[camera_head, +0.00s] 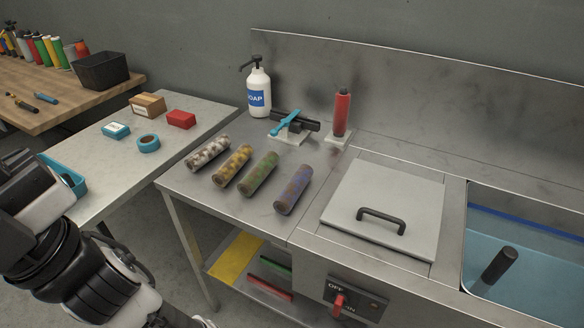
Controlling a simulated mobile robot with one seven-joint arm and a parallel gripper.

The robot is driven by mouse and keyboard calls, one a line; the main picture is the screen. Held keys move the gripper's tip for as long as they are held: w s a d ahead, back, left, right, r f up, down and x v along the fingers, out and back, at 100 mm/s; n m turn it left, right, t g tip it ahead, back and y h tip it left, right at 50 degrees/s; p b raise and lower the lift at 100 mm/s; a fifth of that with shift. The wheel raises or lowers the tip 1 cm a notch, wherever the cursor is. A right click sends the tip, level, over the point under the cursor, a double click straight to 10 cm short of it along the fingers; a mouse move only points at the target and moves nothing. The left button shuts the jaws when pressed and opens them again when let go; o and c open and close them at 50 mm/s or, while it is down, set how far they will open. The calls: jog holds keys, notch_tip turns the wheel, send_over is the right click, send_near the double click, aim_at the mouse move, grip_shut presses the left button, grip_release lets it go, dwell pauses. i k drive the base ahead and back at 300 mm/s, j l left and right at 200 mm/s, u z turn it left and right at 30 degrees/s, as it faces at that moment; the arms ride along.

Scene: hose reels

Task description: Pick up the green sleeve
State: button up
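The green sleeve (258,173) is a mottled, dirty green cylinder lying on the steel worktop. It lies third from the left in a row of similar sleeves, between a yellow one (232,165) and a blue-purple one (293,190). A whitish one (207,153) lies at the left end. The sleeves are apart from each other, with narrow gaps. My arm shows at the lower left, well away from the sleeves. I cannot make out my gripper's fingers in this view.
A handled lid (385,205) and a water basin (520,250) lie right. A grey table (165,160) with small boxes stands left.

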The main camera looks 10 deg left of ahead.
aim_at(249, 184)
jog(key=u, duration=0.4)
jog(key=z, duration=1.7)
jog(key=u, duration=1.7)
jog(key=i+l, duration=0.7)
jog(key=i+j+u, duration=0.05)
